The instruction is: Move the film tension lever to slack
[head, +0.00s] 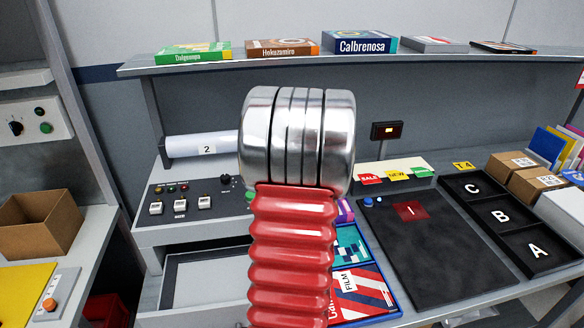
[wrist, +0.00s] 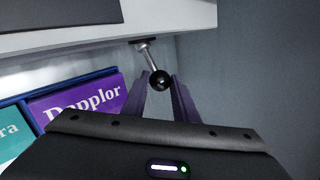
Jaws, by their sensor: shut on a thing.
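In the wrist view, the film tension lever is a short metal rod (wrist: 149,57) with a black ball knob (wrist: 161,81). It hangs from a dark mount on the underside of a pale ledge. My gripper (wrist: 162,78) has its two purple fingers closed on the ball knob, one on each side. The rod leans slightly, its knob end a little right of its mount in the picture. In the head view my arm hides the lever and gripper. A white film roll (head: 203,146) marked 2 shows left of my arm.
A panel with switches (head: 180,207) lies below the roll. A dark pad (head: 430,250) and black bins A, B, C (head: 478,205) are at right. Boxes line the shelf (head: 340,60) above.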

